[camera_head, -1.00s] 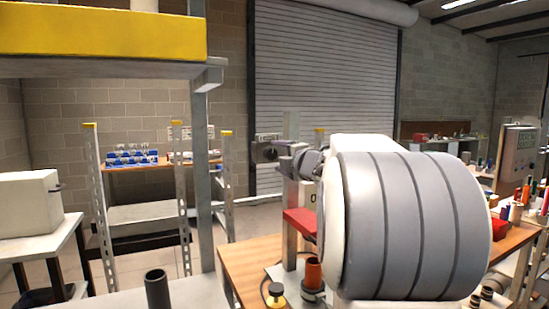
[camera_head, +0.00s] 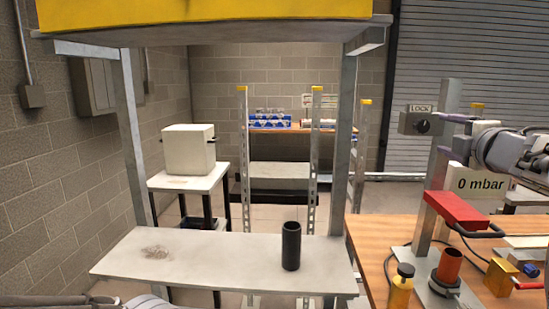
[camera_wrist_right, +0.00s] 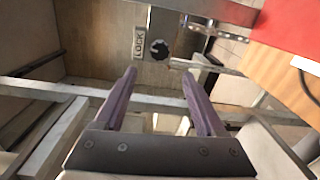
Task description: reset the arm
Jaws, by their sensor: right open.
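My right gripper (camera_wrist_right: 160,76) is open and empty in the right wrist view, its two purple fingers apart. A black knob (camera_wrist_right: 159,50) beside a LOCK label (camera_wrist_right: 139,43) shows beyond and between the fingertips, with a visible gap. In the head view my right arm comes in from the right edge, and its gripper end is near the grey box with the LOCK label and knob (camera_head: 423,126). My left gripper is not in view; grey parts at the bottom left edge may be my left arm.
A black tube (camera_head: 291,246) stands upright on the white shelf (camera_head: 215,262). A white box (camera_head: 188,150) stands behind left.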

